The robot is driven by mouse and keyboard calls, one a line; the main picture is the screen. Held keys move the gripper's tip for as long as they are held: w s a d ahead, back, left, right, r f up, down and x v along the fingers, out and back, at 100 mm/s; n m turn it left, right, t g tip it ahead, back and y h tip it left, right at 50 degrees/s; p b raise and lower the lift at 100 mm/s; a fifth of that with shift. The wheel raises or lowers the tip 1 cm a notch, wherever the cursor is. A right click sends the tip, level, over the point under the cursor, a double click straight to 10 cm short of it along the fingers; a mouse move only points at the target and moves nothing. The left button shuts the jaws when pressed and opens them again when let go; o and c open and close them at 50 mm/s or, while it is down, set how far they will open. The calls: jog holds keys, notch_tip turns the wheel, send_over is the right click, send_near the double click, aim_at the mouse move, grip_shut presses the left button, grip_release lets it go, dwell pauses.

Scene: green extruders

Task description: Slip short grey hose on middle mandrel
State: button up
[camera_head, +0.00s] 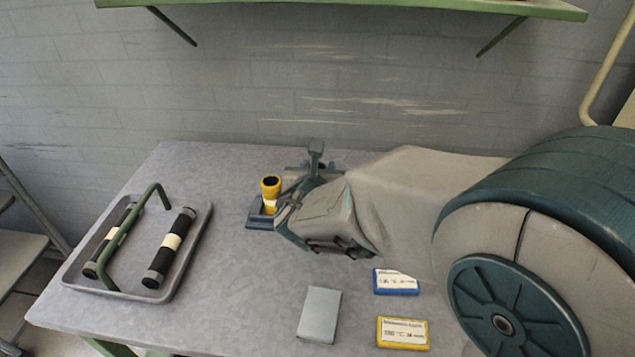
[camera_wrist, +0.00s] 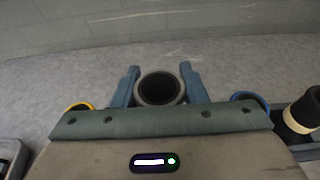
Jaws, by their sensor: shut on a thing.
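In the wrist view my gripper (camera_wrist: 160,80) is shut on the short grey hose (camera_wrist: 139,94). The hose shows as a grey ring with a dark inside, between two blue fingers. No mandrel shows inside it, so I cannot tell whether it is around the middle mandrel. A yellow ring (camera_wrist: 80,106) is to its left and a blue ring (camera_wrist: 247,96) to its right, both partly hidden by my gripper body. In the head view my arm hides the held hose and most of the stand (camera_head: 258,221). A yellow hose (camera_head: 270,187) stands upright at the stand's left.
A grey tray (camera_head: 190,258) at the left holds two black hoses with cream bands and a green handle. A black hose with a cream band (camera_wrist: 299,116) leans at the wrist view's right. A grey block (camera_head: 319,315), blue box (camera_head: 396,282) and yellow box (camera_head: 403,333) lie in front.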

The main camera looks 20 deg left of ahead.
jog(key=shift+a+f+b, duration=0.1)
jog(key=shift+f+b, duration=0.25)
jog(key=shift+f, duration=1.7)
jog(key=shift+f, duration=0.2)
jog(key=o, duration=1.1)
